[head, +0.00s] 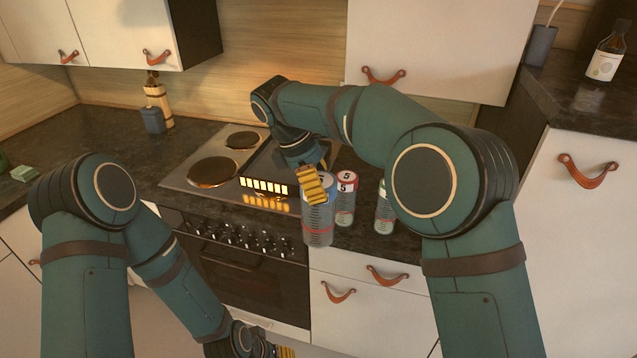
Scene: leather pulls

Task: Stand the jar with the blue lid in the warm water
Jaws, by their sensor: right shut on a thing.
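The jar with the blue lid (318,222) is grey with a red line around its lower part, and it looks upright. My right gripper (312,187) has its yellow fingers across the upper part of this jar and is shut on it. The jar's base overlaps the counter's front edge; I cannot tell whether it touches the counter. A black vessel or box with a row of glowing yellow bars (264,187) sits on the stove, partly behind my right arm; no water shows. My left gripper (285,352) is low at the bottom edge, mostly cut off.
A jar with a red lid (346,205) stands just right of the held jar. Another jar (383,212) stands farther right, partly hidden by my arm. The stove (205,185) has round hotplates. Counter left of the stove is mostly clear. Cabinets hang above.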

